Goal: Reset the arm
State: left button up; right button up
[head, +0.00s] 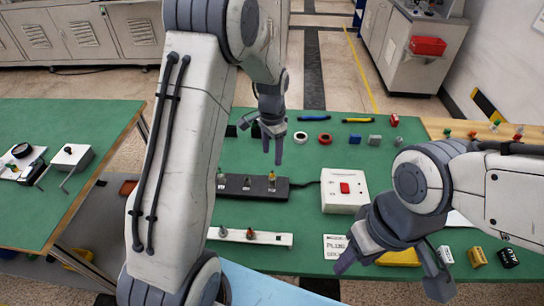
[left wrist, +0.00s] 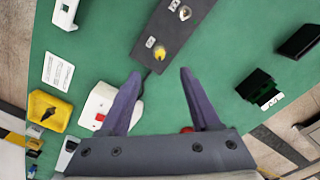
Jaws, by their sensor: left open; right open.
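My left gripper (head: 272,152) hangs fingers down over the green table (head: 310,150), behind the black strip (head: 278,188) with small fittings. In the left wrist view its two fingers (left wrist: 160,78) stand apart with nothing between them, and the black strip shows beyond their tips. My right gripper (head: 391,276) is open and empty at the table's front right, its fingers spread on either side of a yellow item (head: 400,258). I cannot tell its height above that item. My left arm's large links hide part of the table's left side.
A white box with a red button (head: 345,190) stands between the grippers. A white strip (head: 270,239) with fittings lies in front. Tape rolls, coloured tools and small blocks lie at the back. A second green table (head: 60,120) is at left; a cabinet with a red bin (head: 428,46) stands behind.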

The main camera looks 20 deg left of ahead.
dwell(0.3)
pick_arm(q)
jog(key=s+d+r, duration=0.8)
jog(key=s+d, duration=0.3)
jog(key=d, duration=0.1)
jog(key=s+d+r, duration=0.1)
jog(key=s+d, duration=0.1)
jog(key=s, duration=0.7)
jog(key=s+d+r+h, duration=0.1)
jog(key=s+r, duration=0.1)
jog(key=s, duration=0.7)
jog(key=shift+d+r, duration=0.25)
jog(key=shift+d, duration=0.15)
